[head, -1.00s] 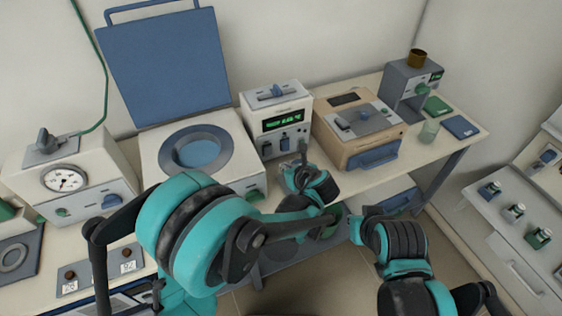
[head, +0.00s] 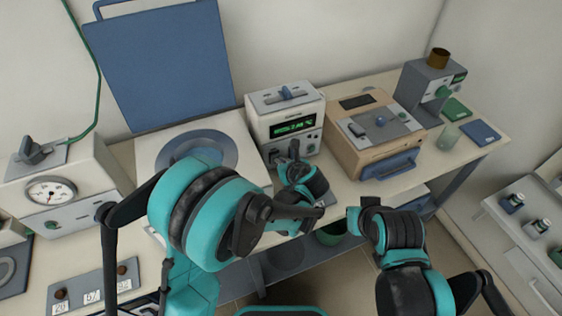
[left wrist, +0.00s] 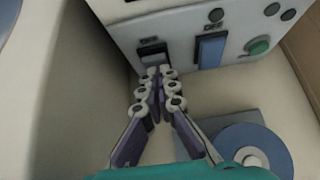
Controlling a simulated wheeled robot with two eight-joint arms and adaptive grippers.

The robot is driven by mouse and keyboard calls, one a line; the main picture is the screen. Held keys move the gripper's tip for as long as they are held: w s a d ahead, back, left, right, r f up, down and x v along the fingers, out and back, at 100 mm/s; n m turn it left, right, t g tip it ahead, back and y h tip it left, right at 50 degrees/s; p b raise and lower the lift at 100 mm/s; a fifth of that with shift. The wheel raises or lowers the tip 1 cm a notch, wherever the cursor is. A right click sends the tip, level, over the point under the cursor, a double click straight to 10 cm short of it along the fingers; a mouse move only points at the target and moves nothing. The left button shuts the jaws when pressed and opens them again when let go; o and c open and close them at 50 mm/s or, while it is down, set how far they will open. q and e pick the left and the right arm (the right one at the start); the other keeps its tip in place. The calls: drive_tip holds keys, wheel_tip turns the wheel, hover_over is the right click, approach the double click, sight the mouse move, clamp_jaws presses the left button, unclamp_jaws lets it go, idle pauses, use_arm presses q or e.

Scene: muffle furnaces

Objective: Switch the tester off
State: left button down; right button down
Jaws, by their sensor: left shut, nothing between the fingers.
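The tester appears to be the white box with a green lit display (head: 293,127) at the middle of the bench. In the left wrist view its lower front panel (left wrist: 180,25) fills the top, with a dark switch (left wrist: 153,53), a blue switch (left wrist: 211,50) and a green knob (left wrist: 258,46). My left gripper (head: 294,150) is shut and empty in front of the panel. Its fingertips (left wrist: 158,72) are just below the dark switch; I cannot tell whether they touch it. The label over that switch is too small to read. My right gripper (head: 353,218) is low at the right, its fingers unclear.
A white unit with a round blue-grey top (head: 195,150) and raised blue lid (head: 165,65) stands left of the tester. A beige box with a blue handle (head: 390,165) stands right. A blue disc on a grey base (left wrist: 255,148) lies close by the left gripper.

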use_arm(q)
drive_tip(key=shift+w+a+r+g+p, duration=0.1)
drive_tip(key=shift+w+a+g+p, duration=0.1)
drive_tip(key=shift+w+g+p, duration=0.25)
drive_tip(key=shift+r, duration=0.1)
drive_tip(key=shift+r+p, duration=0.55)
drive_tip(key=shift+r, duration=0.2)
drive_tip(key=shift+s+d, duration=0.1)
drive_tip(key=shift+s, duration=0.05)
